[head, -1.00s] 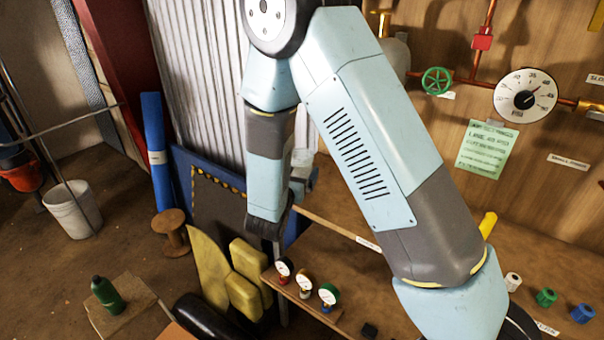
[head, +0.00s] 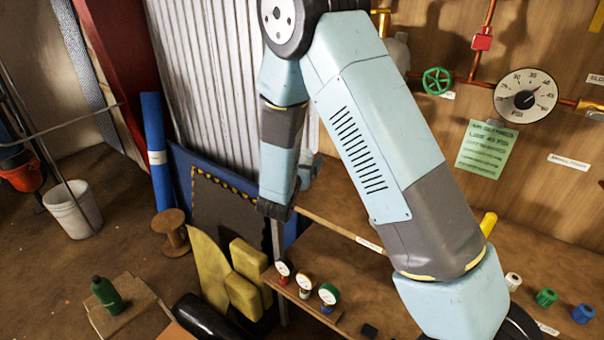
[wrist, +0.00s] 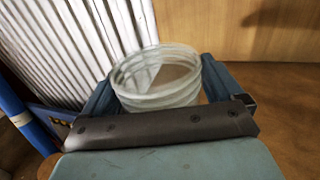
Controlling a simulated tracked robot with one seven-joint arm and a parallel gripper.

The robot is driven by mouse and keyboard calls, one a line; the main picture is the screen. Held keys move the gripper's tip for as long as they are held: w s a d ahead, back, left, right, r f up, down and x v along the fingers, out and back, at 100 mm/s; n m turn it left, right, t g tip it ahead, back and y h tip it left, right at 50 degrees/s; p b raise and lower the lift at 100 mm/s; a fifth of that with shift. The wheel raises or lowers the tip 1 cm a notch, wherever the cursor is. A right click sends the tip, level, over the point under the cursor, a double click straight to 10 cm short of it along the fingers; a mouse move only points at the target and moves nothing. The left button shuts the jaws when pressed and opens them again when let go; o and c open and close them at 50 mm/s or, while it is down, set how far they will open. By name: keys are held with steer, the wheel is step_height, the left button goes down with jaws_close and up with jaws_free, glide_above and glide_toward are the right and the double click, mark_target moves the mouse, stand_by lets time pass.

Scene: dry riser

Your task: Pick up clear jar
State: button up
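The clear jar (wrist: 155,83), a round ribbed see-through vessel with an open top, stands between the two blue-grey fingers of my gripper (wrist: 158,97) in the wrist view. The fingers lie against its left and right sides, so my gripper looks shut on it. The jar's lower part is hidden behind the dark edge of my gripper. In the head view my arm hides most of my gripper (head: 308,172), and I cannot make out the jar there.
A wooden shelf (head: 335,222) and bench lie below and right of my gripper. Small gauges (head: 305,285) stand on a lower ledge. A corrugated panel (head: 205,80) and a wooden board with pipes and a dial (head: 525,97) rise behind. A green bottle (head: 106,294) is at lower left.

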steer(key=c, duration=0.9)
